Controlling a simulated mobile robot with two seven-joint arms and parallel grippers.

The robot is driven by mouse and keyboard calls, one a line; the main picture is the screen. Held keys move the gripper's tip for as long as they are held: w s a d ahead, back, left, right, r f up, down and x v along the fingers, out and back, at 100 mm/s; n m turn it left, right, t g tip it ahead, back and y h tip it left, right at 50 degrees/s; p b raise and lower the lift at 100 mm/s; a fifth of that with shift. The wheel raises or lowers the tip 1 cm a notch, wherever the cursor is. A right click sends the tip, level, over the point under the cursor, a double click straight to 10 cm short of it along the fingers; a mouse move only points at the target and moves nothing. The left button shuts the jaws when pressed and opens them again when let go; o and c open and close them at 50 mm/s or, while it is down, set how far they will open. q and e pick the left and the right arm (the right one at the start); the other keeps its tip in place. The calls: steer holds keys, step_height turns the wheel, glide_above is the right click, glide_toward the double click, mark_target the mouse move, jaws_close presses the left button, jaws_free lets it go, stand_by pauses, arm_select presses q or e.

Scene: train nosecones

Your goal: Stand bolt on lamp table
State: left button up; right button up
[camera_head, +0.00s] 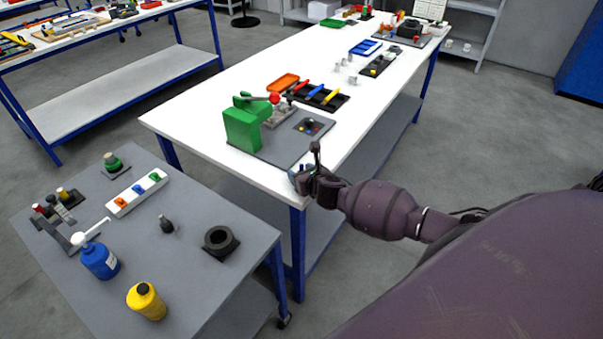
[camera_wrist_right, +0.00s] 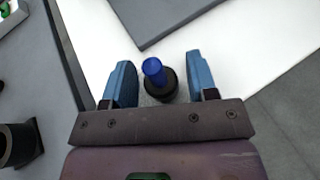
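A small bolt-like piece with a blue top and a dark round lower part (camera_wrist_right: 154,70) shows in the right wrist view, over the white tabletop. My right gripper (camera_wrist_right: 163,82) has its two blue fingers apart, one on each side of this piece. A narrow gap shows on both sides, so I see no clear grip. In the head view my right gripper (camera_head: 299,175) is at the near corner of the white table (camera_head: 205,112). The piece's lower end is hidden. I cannot tell which table is the lamp table. My left gripper is not in view.
A grey mat (camera_head: 283,150) with a green block (camera_head: 241,130) lies just behind the gripper. The grey cart (camera_head: 190,283) at left holds a blue bottle (camera_head: 99,260), a yellow bottle (camera_head: 147,301) and a black ring (camera_head: 220,241). Its front right is clear.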

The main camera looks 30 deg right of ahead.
steer(key=shift+o, duration=0.2)
steer(key=shift+r, duration=0.15)
steer(key=shift+s+r, duration=0.1)
steer(key=d+p+v, duration=0.1)
steer(key=v, duration=1.1)
steer(key=s+a+f+m, duration=0.2)
steer(key=s+m, duration=0.4)
steer(key=m, duration=0.5)
steer(key=s+a+f+m+g, duration=0.1)
steer(key=s+a+f+m, duration=0.2)
steer(key=s+m, duration=0.3)
steer(key=s+a+f+m+y, duration=0.1)
steer(key=s+a+f+m, duration=0.2)
steer(key=m, duration=1.4)
steer(key=s+a, duration=0.2)
steer(key=s, duration=0.2)
steer(key=shift+f+g, duration=0.25)
steer(key=shift+g, duration=0.15)
steer(key=shift+a, duration=0.1)
